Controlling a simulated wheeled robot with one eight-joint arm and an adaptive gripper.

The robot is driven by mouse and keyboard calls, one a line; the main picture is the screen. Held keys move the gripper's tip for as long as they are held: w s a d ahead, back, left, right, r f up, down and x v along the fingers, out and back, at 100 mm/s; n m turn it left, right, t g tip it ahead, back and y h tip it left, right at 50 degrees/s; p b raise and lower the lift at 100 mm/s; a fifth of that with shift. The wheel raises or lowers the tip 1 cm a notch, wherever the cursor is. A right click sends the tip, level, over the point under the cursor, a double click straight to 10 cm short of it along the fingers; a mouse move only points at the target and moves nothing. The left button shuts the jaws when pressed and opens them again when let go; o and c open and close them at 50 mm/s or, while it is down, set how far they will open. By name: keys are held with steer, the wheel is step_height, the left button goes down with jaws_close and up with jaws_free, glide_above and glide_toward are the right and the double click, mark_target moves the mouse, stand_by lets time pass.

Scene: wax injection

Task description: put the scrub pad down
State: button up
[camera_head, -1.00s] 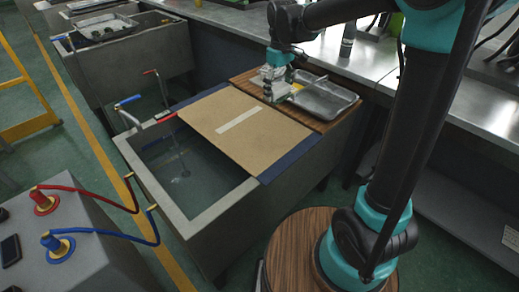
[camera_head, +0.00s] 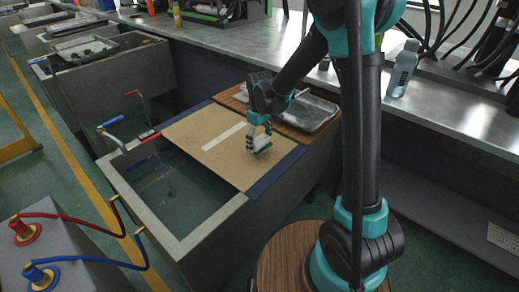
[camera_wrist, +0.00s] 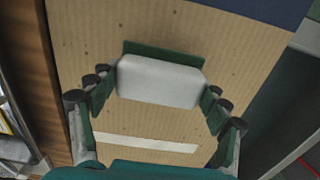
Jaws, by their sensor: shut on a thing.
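The scrub pad (camera_wrist: 160,82) is a pale grey block with a dark green layer, seen from above in the wrist view. My gripper (camera_wrist: 158,96) is shut on it, with one finger at each short end. In the head view my gripper (camera_head: 258,136) points down and holds the pad (camera_head: 262,146) over the right part of the cardboard sheet (camera_head: 198,140). The pad is at or just above the cardboard; I cannot tell whether it touches.
A pale strip (camera_head: 223,137) lies on the cardboard. A metal tray (camera_head: 308,112) rests on the wooden board (camera_head: 285,127) behind. The open water tank (camera_head: 170,185) is at the front left. A bottle (camera_head: 403,68) stands on the metal counter. Much of the cardboard is bare.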

mark_target(260, 149)
steer(key=shift+f, duration=1.9)
steer(key=o, duration=1.3)
steer(key=shift+f, duration=0.1)
steer(key=shift+o, duration=0.2)
step_height(260, 149, up, 12)
steer(key=shift+r, duration=0.15)
steer(key=s+d+f+m+t, duration=0.2)
steer(key=s+d+m, duration=0.3)
steer(key=s+d, duration=0.4)
steer(key=s+d+f+m+t, duration=0.2)
steer(key=s+d+f+m, duration=0.2)
steer(key=s+d, duration=0.6)
steer(key=d+m, duration=0.1)
steer(key=d, duration=0.3)
steer(key=shift+s+d, duration=0.15)
steer(key=shift+d, duration=0.2)
